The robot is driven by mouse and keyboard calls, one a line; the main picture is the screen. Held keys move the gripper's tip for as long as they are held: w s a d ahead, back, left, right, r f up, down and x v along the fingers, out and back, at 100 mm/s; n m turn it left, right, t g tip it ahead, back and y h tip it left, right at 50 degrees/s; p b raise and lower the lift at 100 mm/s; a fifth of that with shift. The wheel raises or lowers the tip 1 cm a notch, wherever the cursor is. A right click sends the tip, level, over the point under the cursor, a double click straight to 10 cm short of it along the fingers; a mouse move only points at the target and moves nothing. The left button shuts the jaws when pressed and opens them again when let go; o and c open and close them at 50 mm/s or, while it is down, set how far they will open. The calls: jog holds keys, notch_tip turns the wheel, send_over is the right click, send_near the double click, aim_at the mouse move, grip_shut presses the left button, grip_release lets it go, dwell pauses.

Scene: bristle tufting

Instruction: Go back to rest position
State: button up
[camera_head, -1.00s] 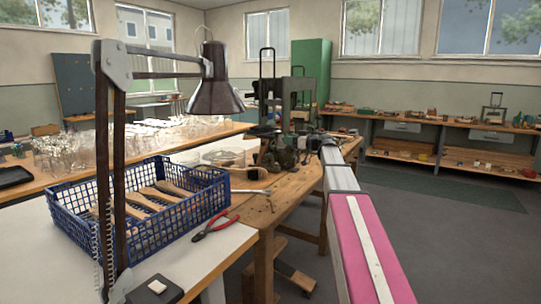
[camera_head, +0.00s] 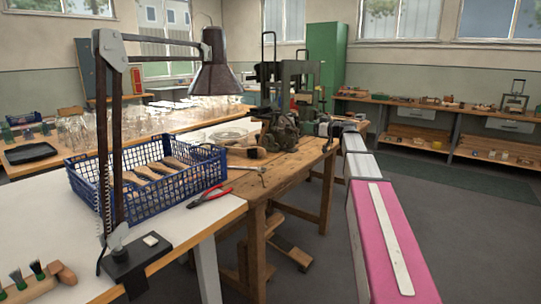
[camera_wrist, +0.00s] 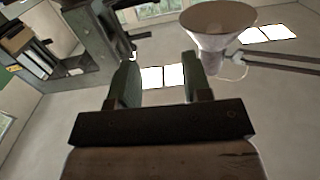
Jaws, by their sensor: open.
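My gripper (camera_wrist: 162,80) shows in the wrist view with two dark fingers spread apart. The gap between them is empty, and only the pale wall and bright windows show through it. In the head view my arm runs up the right side toward the wooden workbench (camera_head: 280,168). Its far end is small there, near the bench's right edge, and I cannot make out the fingers. The green tufting machine (camera_head: 283,125) stands on the bench, to the left of the arm's far end.
A desk lamp (camera_head: 216,70) stands over a blue crate (camera_head: 150,204) of wooden brush bodies. Red pliers (camera_head: 209,196) lie beside the crate. A tufted brush (camera_head: 38,280) lies at lower left. The lampshade (camera_wrist: 218,22) is near my fingers in the wrist picture. Floor right of my arm is clear.

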jog(key=s+a+f+m+g+h, duration=0.2)
jog(key=s+f, duration=0.4)
jog(key=f, duration=0.4)
jog(key=s+a+f+m+g+h, duration=0.1)
jog(key=s+f+m+g+h, duration=0.15)
jog(key=s+f, duration=0.55)
jog(key=s+a+f+m+g+h, duration=0.15)
jog(key=s+f, duration=0.25)
jog(key=f, duration=0.7)
jog(key=s+d+f+m+g+h, duration=0.2)
jog(key=s+f+h, duration=0.2)
jog(key=s+f, duration=0.3)
jog(key=s+d+f+m+g+h, duration=0.2)
jog(key=s+f+h, duration=0.2)
jog(key=s+f, duration=0.4)
jog(key=s, duration=0.5)
jog(key=shift+s+d+f+m, duration=0.2)
jog(key=shift+s+d+m, duration=0.1)
jog(key=shift+d, duration=0.05)
